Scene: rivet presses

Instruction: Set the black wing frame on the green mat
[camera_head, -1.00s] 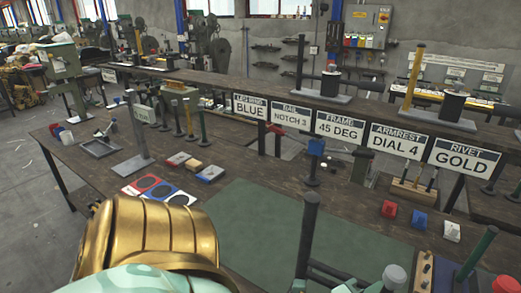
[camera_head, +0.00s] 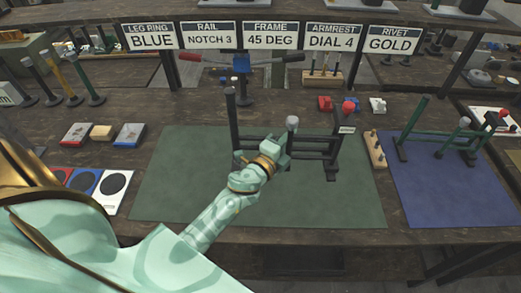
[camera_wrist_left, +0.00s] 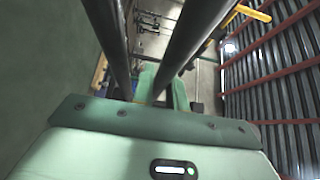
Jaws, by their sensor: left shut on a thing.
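The black wing frame (camera_head: 310,143) is upright over the green mat (camera_head: 180,180), toward its far right part. It has a tall dark post, a grey knob and a red knob. I cannot tell for sure whether all its feet touch the mat. My left gripper (camera_head: 278,146) is shut on a bar of the frame, reaching in from the front. In the left wrist view, dark bars of the frame (camera_wrist_left: 196,35) run past the green fingers (camera_wrist_left: 163,88). The gripper hides part of the frame. My right gripper is not in view.
A blue mat (camera_head: 445,205) with a green frame (camera_head: 455,135) lies at right. A wooden peg block (camera_head: 375,150) stands between the mats. A post with red and black handles (camera_head: 241,65) stands behind. Coloured cards (camera_head: 84,182) lie at left. The front of the green mat is clear.

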